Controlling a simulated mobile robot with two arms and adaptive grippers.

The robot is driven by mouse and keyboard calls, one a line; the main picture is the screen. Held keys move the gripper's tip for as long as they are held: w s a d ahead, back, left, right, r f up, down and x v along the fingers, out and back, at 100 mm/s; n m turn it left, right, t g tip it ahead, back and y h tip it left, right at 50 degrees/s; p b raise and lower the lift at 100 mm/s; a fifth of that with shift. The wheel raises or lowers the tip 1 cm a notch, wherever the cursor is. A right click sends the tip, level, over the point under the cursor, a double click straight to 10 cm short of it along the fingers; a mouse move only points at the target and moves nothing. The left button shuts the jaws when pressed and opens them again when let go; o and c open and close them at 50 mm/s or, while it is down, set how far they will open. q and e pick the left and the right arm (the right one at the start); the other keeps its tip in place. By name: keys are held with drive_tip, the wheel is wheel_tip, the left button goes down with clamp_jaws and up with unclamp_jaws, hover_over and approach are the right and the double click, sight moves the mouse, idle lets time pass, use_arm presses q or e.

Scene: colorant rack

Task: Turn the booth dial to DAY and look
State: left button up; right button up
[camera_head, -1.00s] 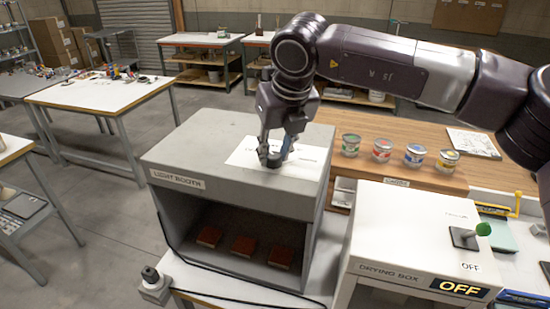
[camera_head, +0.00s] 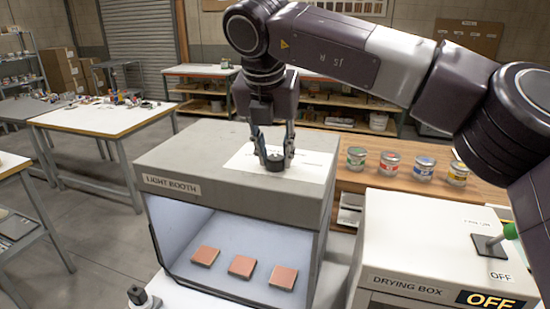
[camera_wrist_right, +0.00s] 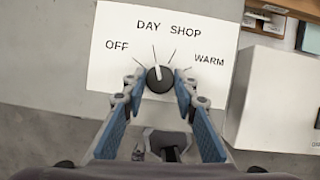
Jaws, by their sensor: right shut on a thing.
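The light booth (camera_head: 225,190) stands on the bench, its inside lit white. Three reddish-brown square samples (camera_head: 242,267) lie on its floor. The black booth dial (camera_head: 275,165) sits on a white card on the booth's top. In the right wrist view the dial (camera_wrist_right: 159,80) has a white pointer directed at the DAY mark, among OFF, DAY, SHOP and WARM. My right gripper (camera_head: 274,158) comes down from above and is shut on the dial, a blue-padded finger at each side. My left gripper is not in view.
The white drying box (camera_head: 415,245), with a green-tipped lever and an OFF display, stands to the right. Several paint cans (camera_head: 390,164) stand on the wooden surface behind it. A white-topped table (camera_head: 105,120) is at the left, with open floor between.

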idle(0.4)
drive_tip(key=o, duration=1.2)
drive_tip(key=shift+w, duration=0.1)
drive_tip(key=shift+c, duration=0.2)
drive_tip(key=v, duration=1.2)
drive_tip(key=shift+f, duration=0.15)
